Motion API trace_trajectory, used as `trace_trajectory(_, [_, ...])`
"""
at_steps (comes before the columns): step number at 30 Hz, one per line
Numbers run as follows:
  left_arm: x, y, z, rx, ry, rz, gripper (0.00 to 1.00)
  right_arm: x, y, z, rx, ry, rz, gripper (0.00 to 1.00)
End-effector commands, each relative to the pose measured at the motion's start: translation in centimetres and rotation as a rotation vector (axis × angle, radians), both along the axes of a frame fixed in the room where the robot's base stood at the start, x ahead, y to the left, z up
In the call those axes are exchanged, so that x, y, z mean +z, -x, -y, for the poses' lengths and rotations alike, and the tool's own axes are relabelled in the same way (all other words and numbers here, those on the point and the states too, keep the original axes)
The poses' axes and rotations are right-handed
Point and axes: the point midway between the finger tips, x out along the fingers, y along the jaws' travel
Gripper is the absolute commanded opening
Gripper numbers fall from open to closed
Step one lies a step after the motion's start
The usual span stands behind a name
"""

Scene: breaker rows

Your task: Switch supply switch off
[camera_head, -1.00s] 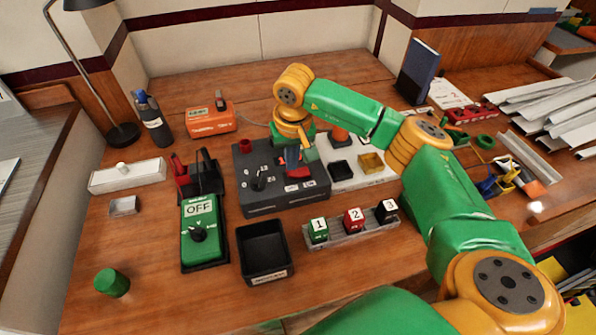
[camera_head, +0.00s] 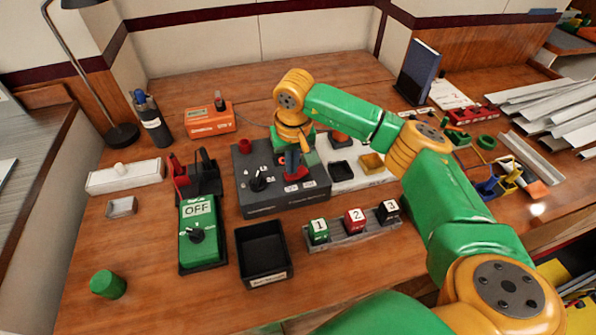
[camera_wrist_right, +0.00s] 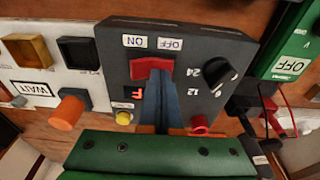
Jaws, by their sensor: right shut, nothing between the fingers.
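The supply is a dark grey box (camera_head: 272,205) mid-table, with a knob and sockets on its top. Its supply switch is a red rocker, seen in the wrist view (camera_wrist_right: 140,80) beside small ON and OFF labels (camera_wrist_right: 152,42). In the head view the red rocker (camera_head: 299,174) is partly behind the fingers. My right gripper (camera_wrist_right: 155,66) is shut and empty. Its blue fingertips are at the rocker, over its right part in the wrist view; I cannot tell whether they touch. A red display character shows beside the fingers, the rest hidden. My left gripper is out of view.
Left of the box stands a green meter (camera_head: 201,240) reading OFF. A black tray (camera_head: 240,262) and a rack with numbered cubes (camera_head: 352,236) are in front. A white panel (camera_head: 368,183) with colored buttons adjoins the box on the right. The front left table is mostly clear.

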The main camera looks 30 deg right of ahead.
Motion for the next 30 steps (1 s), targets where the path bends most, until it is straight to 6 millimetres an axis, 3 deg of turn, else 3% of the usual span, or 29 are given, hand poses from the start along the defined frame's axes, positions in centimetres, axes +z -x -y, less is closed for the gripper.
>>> trace_trajectory(19, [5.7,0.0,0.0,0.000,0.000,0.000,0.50,7.1,0.0,0.0,0.000,0.000,0.001,0.00])
trace_trajectory(30, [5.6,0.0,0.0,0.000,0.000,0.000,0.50,7.0,0.0,0.0,0.000,0.000,0.001,0.00])
